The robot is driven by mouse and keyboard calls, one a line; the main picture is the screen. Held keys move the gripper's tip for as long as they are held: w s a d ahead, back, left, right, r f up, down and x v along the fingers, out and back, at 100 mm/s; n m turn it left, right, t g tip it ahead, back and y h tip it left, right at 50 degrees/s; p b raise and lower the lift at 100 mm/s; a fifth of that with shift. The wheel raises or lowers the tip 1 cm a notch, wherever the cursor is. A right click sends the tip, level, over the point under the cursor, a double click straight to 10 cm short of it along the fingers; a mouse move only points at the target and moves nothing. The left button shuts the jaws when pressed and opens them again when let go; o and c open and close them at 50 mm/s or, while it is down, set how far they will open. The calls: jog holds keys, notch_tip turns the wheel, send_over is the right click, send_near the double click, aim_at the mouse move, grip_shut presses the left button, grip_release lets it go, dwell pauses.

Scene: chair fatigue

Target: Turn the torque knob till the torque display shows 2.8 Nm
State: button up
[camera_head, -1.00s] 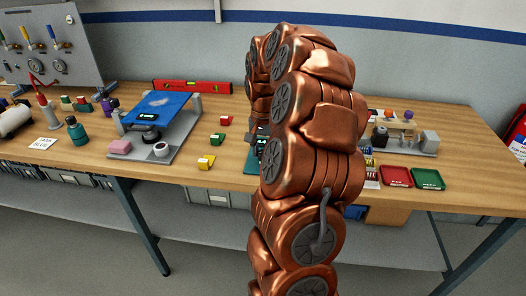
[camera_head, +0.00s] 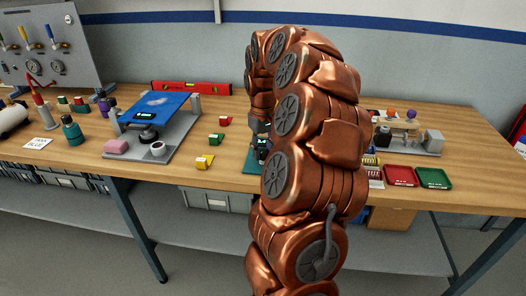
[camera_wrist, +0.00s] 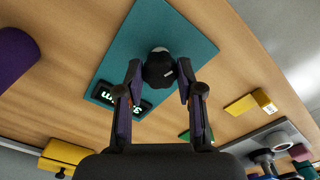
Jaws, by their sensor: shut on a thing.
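The torque knob (camera_wrist: 160,68) is a dark round knob with a small light mark, standing on a teal plate (camera_wrist: 186,30) in the wrist view. My gripper (camera_wrist: 159,72) has a finger on each side of the knob and is shut on it. The torque display (camera_wrist: 120,99) is a small black box with lit white characters beside the left finger. It is seen at an angle and partly covered by the finger, so I cannot read its full value. In the head view the teal plate (camera_head: 250,168) shows beside my copper arm, which hides the knob.
Yellow blocks (camera_wrist: 251,103) lie near the teal plate, and a purple cylinder (camera_wrist: 14,56) stands at the left of the wrist view. In the head view a blue-topped stand (camera_head: 155,107) is to the left; red (camera_head: 401,184) and green (camera_head: 434,187) trays are to the right.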

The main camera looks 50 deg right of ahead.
aim_at(262, 151)
jog(key=n, duration=0.5)
dwell(0.5)
jog(key=o, duration=1.2)
jog(key=shift+c, duration=0.2)
notch_tip(262, 151, up, 12)
jog(key=shift+a, duration=0.15)
dwell(0.5)
